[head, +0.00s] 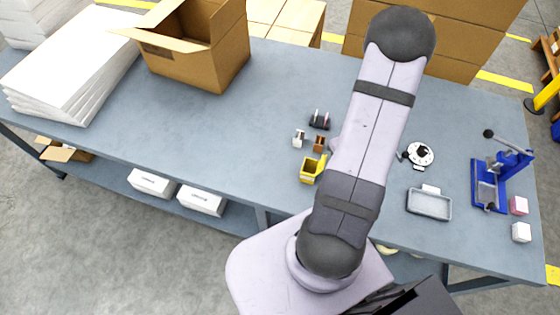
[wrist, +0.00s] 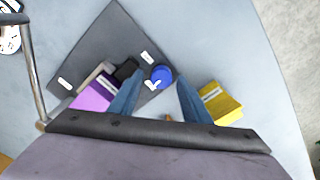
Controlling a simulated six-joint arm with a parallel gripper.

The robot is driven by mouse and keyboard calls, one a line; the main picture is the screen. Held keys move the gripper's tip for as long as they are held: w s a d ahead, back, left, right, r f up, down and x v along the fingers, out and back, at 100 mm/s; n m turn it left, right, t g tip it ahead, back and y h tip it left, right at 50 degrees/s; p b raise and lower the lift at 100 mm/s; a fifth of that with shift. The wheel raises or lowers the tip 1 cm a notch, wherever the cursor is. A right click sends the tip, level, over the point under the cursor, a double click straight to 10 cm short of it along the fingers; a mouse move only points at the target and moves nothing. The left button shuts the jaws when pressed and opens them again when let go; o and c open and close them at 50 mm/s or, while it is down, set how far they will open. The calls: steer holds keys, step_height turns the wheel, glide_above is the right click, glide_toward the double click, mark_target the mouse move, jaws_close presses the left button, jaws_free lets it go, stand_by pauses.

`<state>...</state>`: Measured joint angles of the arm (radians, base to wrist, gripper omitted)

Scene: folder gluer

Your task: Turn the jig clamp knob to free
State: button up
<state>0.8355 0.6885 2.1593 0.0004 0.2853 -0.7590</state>
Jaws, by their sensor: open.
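In the wrist view, a round blue knob (wrist: 161,76) with a white mark at its lower left sits on a dark grey plate (wrist: 95,55). White labels lie on the plate above the knob and at its left. I take this as the jig clamp knob. My gripper (wrist: 160,83) is open, its two blue fingers reaching toward the knob, one on each side. I cannot tell whether they touch it. In the head view my arm hides the gripper, the plate and the knob.
A purple block (wrist: 93,93) and a yellow one (wrist: 222,103) flank my fingers. A metal rod (wrist: 34,75) stands at left. In the head view, a white dial (head: 427,157), grey tray (head: 429,204) and blue press (head: 487,187) stand right; a yellow holder (head: 308,170) stands left of my arm.

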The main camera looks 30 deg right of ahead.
steer(key=m, duration=0.3)
steer(key=shift+s+a+f+m, duration=0.1)
steer(key=shift+s+a+m, duration=0.2)
steer(key=shift+m, duration=0.1)
steer(key=shift+s+d+m, duration=0.15)
steer(key=shift+m, duration=0.95)
steer(key=m, duration=0.3)
steer(key=shift+w, duration=0.25)
steer(key=m, duration=0.4)
steer(key=shift+p, duration=0.3)
steer(key=m, duration=0.4)
step_height(320, 180, up, 8)
steer(key=shift+w+f+b, duration=0.1)
steer(key=shift+b, duration=0.6)
steer(key=a+r+n+p, duration=0.2)
steer(key=a+r+n, duration=0.4)
steer(key=a, duration=0.6)
steer(key=a+r+n+p, duration=0.2)
steer(key=a+r+n, duration=0.4)
steer(key=a+n, duration=0.5)
steer(key=shift+a, duration=0.4)
